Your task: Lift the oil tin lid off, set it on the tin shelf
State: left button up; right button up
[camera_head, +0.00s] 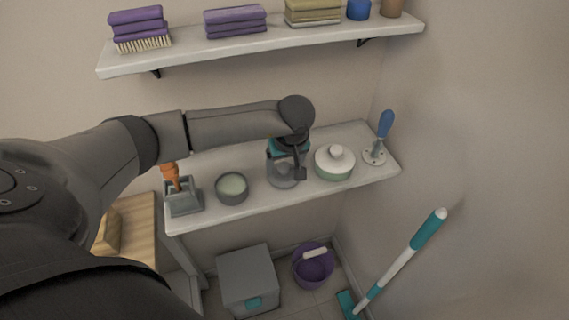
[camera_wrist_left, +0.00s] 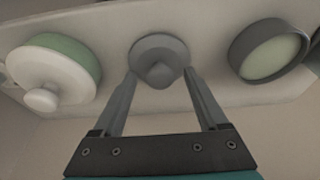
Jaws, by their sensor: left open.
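A grey round lid (camera_head: 282,182) with a raised knob lies on the lower shelf (camera_head: 240,206), apart from the tins on both sides. It is also in the left wrist view (camera_wrist_left: 160,55). A grey tin (camera_head: 231,190) to its left in the head view is open and shows a pale green content; it is at the right of the left wrist view (camera_wrist_left: 266,52). My left gripper (camera_head: 288,168) is open and empty just above the lid; its fingers (camera_wrist_left: 160,75) stand on either side of the knob. My right gripper is not in view.
A green tin with a white knobbed lid (camera_head: 334,164) stands right of the grey lid. Further right is a blue-handled tool (camera_head: 384,130); at the left, an orange-handled tool in a grey holder (camera_head: 183,202). An upper shelf (camera_head: 265,51) with folded cloths runs above.

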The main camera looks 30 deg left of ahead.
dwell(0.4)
pick_arm(q)
jog(key=p+v, duration=0.6)
jog(key=v, duration=0.2)
jog(key=shift+p, duration=0.35)
dwell(1.0)
jog(key=shift+r, duration=0.1)
jog(key=v, duration=1.5)
jog(key=shift+b, duration=0.45)
